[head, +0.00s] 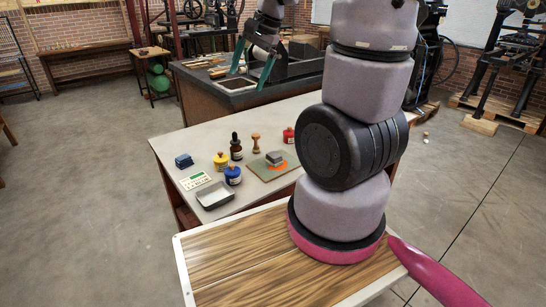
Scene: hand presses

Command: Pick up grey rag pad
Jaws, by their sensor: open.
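A small grey block (275,157), which looks like the grey rag pad, lies on a green plate (259,170) on the pale table. Orange smears (280,165) show on the plate beside it. My gripper (251,77) is up and beyond the pad in the picture, over the dark workbench's area. Its two teal fingers point down and are spread apart, with nothing between them. The pad is clear of my gripper and not touched by it.
On the pale table (165,145) stand a dropper bottle (236,147), a wooden-handled tool (256,144), red (288,135), yellow (221,161) and blue (233,175) jars, a metal tray (214,196), a white card (195,180) and a dark blue item (184,161).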

